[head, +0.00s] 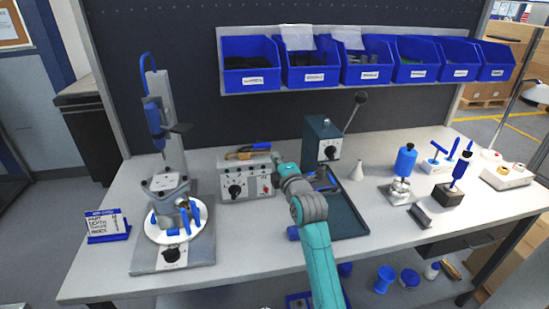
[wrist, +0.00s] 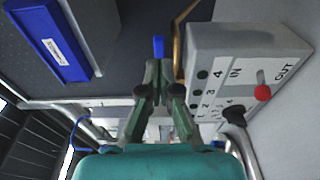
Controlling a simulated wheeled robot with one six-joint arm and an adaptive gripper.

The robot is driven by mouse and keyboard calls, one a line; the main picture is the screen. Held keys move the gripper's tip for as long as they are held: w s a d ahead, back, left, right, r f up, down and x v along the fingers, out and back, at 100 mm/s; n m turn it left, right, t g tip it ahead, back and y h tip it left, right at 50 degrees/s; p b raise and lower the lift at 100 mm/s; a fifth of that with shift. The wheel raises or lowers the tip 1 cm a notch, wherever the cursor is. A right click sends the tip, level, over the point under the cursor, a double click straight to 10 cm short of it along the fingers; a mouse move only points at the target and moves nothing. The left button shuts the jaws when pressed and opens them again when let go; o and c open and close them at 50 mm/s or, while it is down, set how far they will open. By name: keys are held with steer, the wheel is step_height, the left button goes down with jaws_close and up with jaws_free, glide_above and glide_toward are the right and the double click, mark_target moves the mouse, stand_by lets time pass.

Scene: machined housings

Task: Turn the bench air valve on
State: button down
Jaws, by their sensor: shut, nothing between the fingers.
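A light grey control box (head: 246,181) stands on the bench, with black knobs and a red knob on its front. A brass-coloured piece (head: 240,154) and a blue lever (head: 262,146) show at its top; I take these to be the air valve. In the wrist view the box (wrist: 235,45) bears the words IN and OUT, a red knob (wrist: 263,92) and a black knob (wrist: 234,114). My gripper (wrist: 158,66) is shut and empty. Its fingertips are close to the blue lever end (wrist: 158,46); I cannot tell whether they touch. In the head view my wrist hides part of the area right of the box.
A press stand (head: 170,190) is left of the box. A dark green machine (head: 322,142) with a long lever and a dark tray (head: 345,220) are to the right. Blue bins (head: 250,78) hang above. The bench front (head: 245,245) is clear between stand and arm.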

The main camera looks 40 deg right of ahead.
steer(key=s+d, duration=0.1)
steer(key=s, duration=0.7)
steer(key=shift+s+d, duration=0.15)
steer(key=shift+d, duration=0.1)
steer(key=s+a+f+m, duration=0.1)
steer(key=a+f, duration=0.2)
steer(key=s+a+f+m+y, duration=0.1)
steer(key=s+a+f, duration=0.1)
steer(key=a+f, duration=0.2)
steer(key=s+a+f+m, duration=0.1)
steer(key=a+f, duration=0.2)
steer(key=a, duration=0.1)
steer(key=shift+s+a+f+m, duration=0.1)
steer(key=shift+s+f+m, duration=0.2)
steer(key=shift+f, duration=0.1)
steer(key=s+a+f+m+y, duration=0.2)
steer(key=s+a+f+m, duration=0.1)
steer(key=s+a+f, duration=0.55)
steer(key=s+a+m+y, duration=0.1)
steer(key=s+a+m, duration=0.1)
steer(key=s+a, duration=0.3)
steer(key=s+a+r+m+g+y, duration=0.1)
steer(key=s+a, duration=0.4)
steer(key=s, duration=0.7)
steer(key=s+a+r+m+y, duration=0.1)
steer(key=s+a+m+y, duration=0.1)
steer(key=s+a, duration=0.3)
steer(key=shift+s+r+m+y, duration=0.15)
steer(key=shift+s+m+y, duration=0.35)
steer(key=shift+s, duration=1.3)
